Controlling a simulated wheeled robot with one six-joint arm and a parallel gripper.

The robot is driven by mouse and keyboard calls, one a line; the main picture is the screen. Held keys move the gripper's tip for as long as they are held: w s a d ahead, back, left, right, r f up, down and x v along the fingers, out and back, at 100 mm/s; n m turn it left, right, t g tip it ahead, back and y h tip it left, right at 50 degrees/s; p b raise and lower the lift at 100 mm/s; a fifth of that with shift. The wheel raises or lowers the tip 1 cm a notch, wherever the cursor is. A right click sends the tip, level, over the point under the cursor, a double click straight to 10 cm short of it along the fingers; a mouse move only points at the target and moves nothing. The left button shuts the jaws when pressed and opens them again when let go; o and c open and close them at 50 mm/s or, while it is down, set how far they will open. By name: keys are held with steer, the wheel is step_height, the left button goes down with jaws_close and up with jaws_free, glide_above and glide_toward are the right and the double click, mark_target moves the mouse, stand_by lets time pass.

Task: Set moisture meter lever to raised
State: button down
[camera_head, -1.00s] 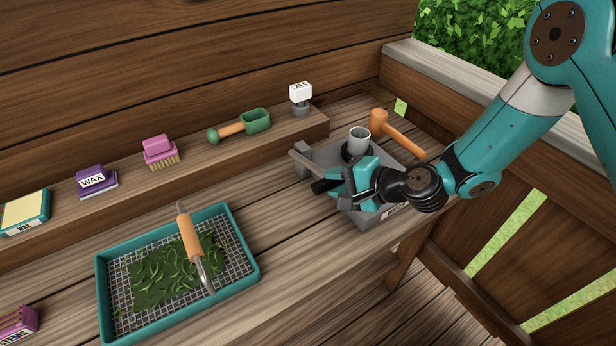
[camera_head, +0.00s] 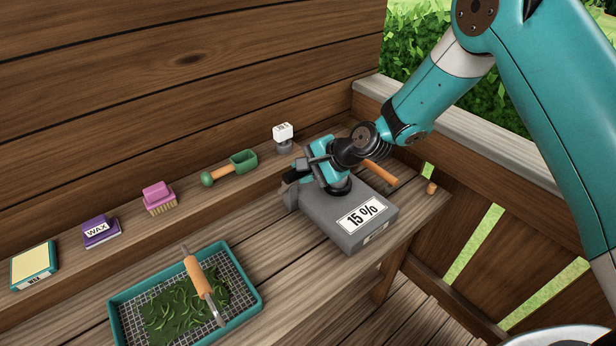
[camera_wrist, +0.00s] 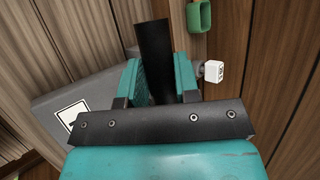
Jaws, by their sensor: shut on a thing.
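The moisture meter (camera_head: 325,222) is a grey box on the lower bench, with a 15 % display (camera_head: 362,215) facing up. My gripper (camera_head: 312,168) is over the meter's back left part, above its body. In the wrist view my gripper (camera_wrist: 160,78) has its teal fingers shut on a long dark bar, the lever (camera_wrist: 154,45), which sticks out beyond the fingers. In the head view the gripper hides most of the lever, so its exact angle cannot be told. The meter also shows at the left of the wrist view (camera_wrist: 85,95).
A white-topped stamp (camera_head: 283,133), green scoop (camera_head: 243,160), pink brush (camera_head: 158,195), and wax box (camera_head: 100,232) line the raised shelf. A mallet handle (camera_head: 380,172) lies behind the meter.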

steer(key=shift+w+a+r, duration=0.1)
steer(key=shift+w+r, duration=0.1)
stand_by(0.3)
steer(key=c, duration=0.8)
jaws_free()
steer(key=shift+c, duration=0.2)
steer(key=b+v, duration=0.5)
steer(key=v, duration=1.2)
steer(key=shift+s, duration=0.2)
